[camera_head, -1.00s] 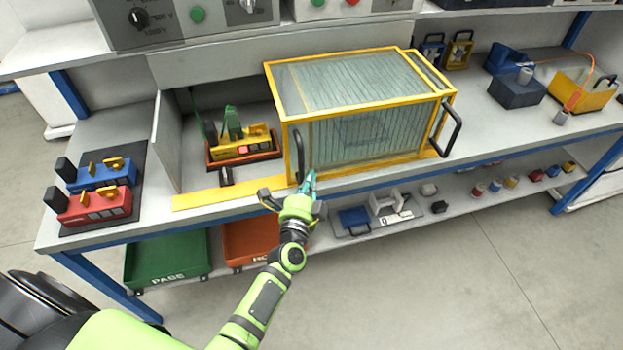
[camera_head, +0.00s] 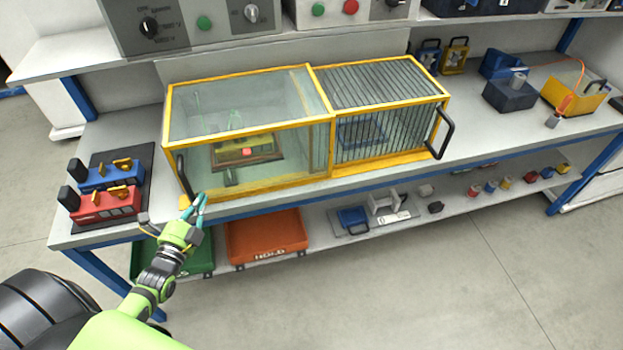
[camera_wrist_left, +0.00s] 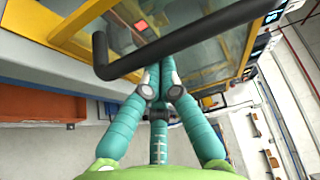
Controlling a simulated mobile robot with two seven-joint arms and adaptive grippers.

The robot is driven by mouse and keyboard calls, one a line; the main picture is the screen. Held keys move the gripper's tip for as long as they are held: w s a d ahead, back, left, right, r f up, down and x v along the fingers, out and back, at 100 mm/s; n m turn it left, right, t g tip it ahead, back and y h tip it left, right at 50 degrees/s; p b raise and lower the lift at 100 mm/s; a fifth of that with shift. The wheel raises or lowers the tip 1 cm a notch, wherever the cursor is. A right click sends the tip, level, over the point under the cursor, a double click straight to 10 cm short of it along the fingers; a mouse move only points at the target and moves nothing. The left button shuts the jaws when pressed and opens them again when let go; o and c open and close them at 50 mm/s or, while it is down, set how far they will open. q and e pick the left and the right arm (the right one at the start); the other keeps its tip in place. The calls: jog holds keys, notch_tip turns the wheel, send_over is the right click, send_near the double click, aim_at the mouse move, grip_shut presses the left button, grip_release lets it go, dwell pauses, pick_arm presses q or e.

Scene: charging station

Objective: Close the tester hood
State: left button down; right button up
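The tester hood (camera_head: 245,122) is a clear box with a yellow frame, at the left beside a barred yellow-framed section (camera_head: 380,88). It stands over the tester nest, where a yellow and red-brown fixture (camera_head: 247,150) shows through the panels. Its black handle (camera_head: 182,175) is at its front left corner. My left gripper (camera_head: 197,203) is at the handle's lower end. In the left wrist view, the handle (camera_wrist_left: 190,40) crosses in front of the teal fingertips (camera_wrist_left: 160,68), which come together, with no bar visible between them. My right gripper is not in view.
Blue and red units (camera_head: 105,205) stand on a dark mat left of the hood. An orange HOLD tray (camera_head: 265,237) and a green tray (camera_head: 140,258) are on the lower shelf. A control panel (camera_head: 190,22) stands above. A second black handle (camera_head: 445,132) is at the right.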

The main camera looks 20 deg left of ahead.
pick_arm(q)
jog(key=shift+s+a, duration=0.6)
jog(key=shift+a, duration=0.25)
jog(key=shift+s+a, duration=0.55)
jog(key=shift+a, duration=0.3)
